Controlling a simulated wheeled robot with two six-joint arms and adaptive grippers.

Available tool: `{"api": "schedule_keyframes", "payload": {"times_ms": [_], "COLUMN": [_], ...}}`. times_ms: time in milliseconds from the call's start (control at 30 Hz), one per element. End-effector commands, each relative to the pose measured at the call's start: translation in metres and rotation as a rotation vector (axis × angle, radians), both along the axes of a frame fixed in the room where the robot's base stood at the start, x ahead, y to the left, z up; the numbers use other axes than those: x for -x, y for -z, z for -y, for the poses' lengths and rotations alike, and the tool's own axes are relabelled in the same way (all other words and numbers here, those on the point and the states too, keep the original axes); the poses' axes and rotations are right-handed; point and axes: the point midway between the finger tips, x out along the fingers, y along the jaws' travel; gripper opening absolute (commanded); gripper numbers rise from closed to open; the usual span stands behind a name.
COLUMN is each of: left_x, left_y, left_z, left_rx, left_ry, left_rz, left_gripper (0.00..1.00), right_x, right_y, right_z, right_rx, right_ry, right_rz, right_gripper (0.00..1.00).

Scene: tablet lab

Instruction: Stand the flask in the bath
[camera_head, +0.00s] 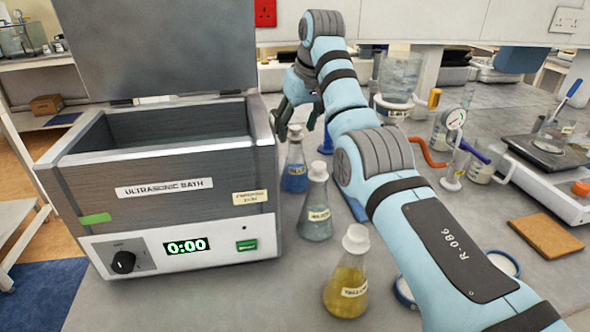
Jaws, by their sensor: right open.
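The ultrasonic bath (190,205) stands at the left with its grey lid (160,50) raised. Its display reads 0:00, and no flask shows in the visible part of its basin. Three stoppered flasks stand upright in a row beside the bath's right side: a blue flask (294,175) at the back, a pale grey-green flask (316,215) in the middle and a yellow flask (347,285) in front. My right gripper (297,118) is open, pointing down just above the blue flask's stopper. I cannot tell whether it touches the stopper. My left gripper is out of view.
Behind my right arm stand a glass vessel (399,75), an orange-red hose (426,152) and a gauge (455,118). A balance (548,150) and a brown pad (545,240) lie at the right. Round dishes (502,262) lie beside my forearm.

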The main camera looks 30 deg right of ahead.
Motion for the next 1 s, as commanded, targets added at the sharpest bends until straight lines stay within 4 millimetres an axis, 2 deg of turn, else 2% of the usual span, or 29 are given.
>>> {"api": "schedule_keyframes", "payload": {"times_ms": [100,200,300,467,800,1000], "left_x": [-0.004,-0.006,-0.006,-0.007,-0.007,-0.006], "left_y": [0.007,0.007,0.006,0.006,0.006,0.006], "left_z": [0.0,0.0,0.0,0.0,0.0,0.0], "left_rx": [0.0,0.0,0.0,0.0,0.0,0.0], "left_ry": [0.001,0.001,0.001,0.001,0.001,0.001], "left_rz": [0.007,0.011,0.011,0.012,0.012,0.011], "left_gripper": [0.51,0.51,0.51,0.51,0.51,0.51], "right_x": [-0.007,-0.013,-0.017,-0.017,-0.017,-0.016], "right_y": [0.024,0.039,0.045,0.045,0.045,0.044], "right_z": [-0.002,-0.002,-0.003,-0.003,-0.002,-0.002], "right_rx": [0.0,0.0,0.0,0.0,0.0,0.001], "right_ry": [-0.001,-0.001,-0.001,-0.001,-0.001,0.0], "right_rz": [-0.004,-0.002,-0.001,0.0,-0.001,0.0], "right_gripper": [0.55,0.55,0.55,0.55,0.0,0.0]}}
